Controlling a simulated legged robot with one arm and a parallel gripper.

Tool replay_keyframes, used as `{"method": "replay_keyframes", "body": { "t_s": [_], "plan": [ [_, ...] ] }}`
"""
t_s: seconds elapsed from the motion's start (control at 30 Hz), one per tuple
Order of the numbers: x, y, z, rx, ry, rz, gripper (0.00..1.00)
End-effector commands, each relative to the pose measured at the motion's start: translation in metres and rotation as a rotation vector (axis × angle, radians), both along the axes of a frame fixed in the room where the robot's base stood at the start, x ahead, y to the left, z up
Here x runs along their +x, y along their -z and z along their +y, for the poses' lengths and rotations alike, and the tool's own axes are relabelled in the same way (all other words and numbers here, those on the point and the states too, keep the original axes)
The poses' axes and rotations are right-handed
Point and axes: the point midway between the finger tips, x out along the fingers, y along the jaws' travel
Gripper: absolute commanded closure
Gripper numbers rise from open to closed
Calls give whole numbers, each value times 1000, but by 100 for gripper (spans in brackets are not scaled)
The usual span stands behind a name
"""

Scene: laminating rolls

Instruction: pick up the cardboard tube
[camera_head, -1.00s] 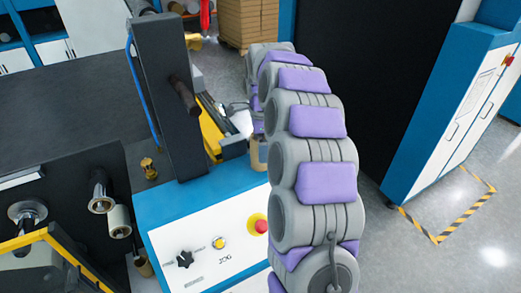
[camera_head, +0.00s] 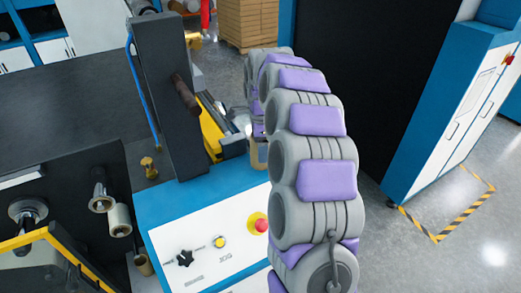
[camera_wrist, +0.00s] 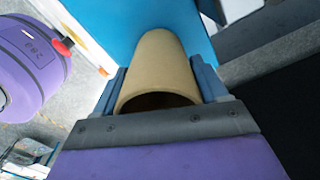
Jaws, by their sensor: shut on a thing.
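The cardboard tube (camera_wrist: 163,72) is tan and hollow, with its dark open end facing the camera in the wrist view. My gripper (camera_wrist: 158,62) is shut on it, with one blue finger along each side. The tube's far end lies against or in front of a blue surface; I cannot tell whether it touches. In the head view, a small tan part (camera_head: 260,155), likely the tube, shows beside my arm above the machine's blue edge. My arm hides most of the gripper there.
A machine with a white control panel (camera_head: 205,245), a red button (camera_head: 258,222) and a dark post (camera_head: 168,95) stands at left. A blue and white cabinet (camera_head: 445,110) stands at right. Stacked boxes (camera_head: 248,22) are at the back.

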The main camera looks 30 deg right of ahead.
Motion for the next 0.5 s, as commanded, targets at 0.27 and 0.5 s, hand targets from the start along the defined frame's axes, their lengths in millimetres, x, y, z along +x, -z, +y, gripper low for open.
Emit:
{"method": "replay_keyframes", "body": {
  "t_s": [0.27, 0.5],
  "plan": [
    [0, -2, 0, 0, 0, -1, 58],
    [0, -14, 0, 1, 0, 1, 58]
  ]
}}
